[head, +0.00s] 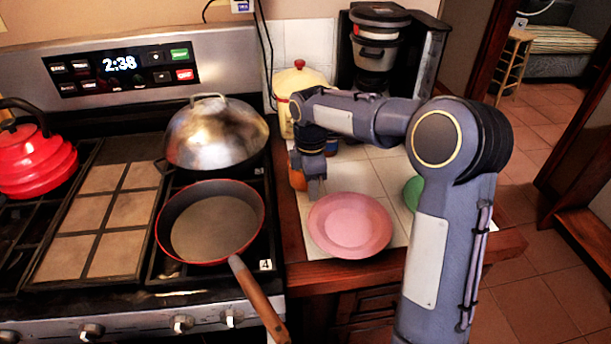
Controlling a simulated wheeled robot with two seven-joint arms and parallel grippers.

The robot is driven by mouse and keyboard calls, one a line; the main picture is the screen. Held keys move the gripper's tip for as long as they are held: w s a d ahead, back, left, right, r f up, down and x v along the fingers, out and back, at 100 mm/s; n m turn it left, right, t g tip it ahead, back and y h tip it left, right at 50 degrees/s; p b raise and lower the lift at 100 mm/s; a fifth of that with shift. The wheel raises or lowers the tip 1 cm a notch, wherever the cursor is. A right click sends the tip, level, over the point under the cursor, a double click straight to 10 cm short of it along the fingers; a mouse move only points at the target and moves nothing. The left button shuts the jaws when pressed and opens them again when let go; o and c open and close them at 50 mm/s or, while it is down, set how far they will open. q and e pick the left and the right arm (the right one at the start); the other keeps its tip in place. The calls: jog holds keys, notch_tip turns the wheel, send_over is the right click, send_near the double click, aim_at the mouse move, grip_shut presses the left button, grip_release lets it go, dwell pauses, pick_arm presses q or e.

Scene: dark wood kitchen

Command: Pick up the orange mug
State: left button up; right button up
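A small orange object (297,180), which looks like the orange mug, stands on the tiled counter just left of my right gripper. Most of it is hidden behind the gripper, so its handle and rim do not show. My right gripper (316,187) points down at the mug, behind the pink plate. Its fingers are small and dark here, and I cannot tell whether they are open or shut, or whether they touch the mug. My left gripper is not in view.
A pink plate (350,225) lies in front of the gripper. A green item (413,192) is partly behind my arm. A cream pot (300,80) and coffee maker (374,60) stand behind. A pan (215,228), domed lid (215,135) and red kettle (35,160) are on the stove.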

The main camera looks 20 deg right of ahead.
jog(key=c, duration=0.7)
jog(key=shift+r, duration=0.15)
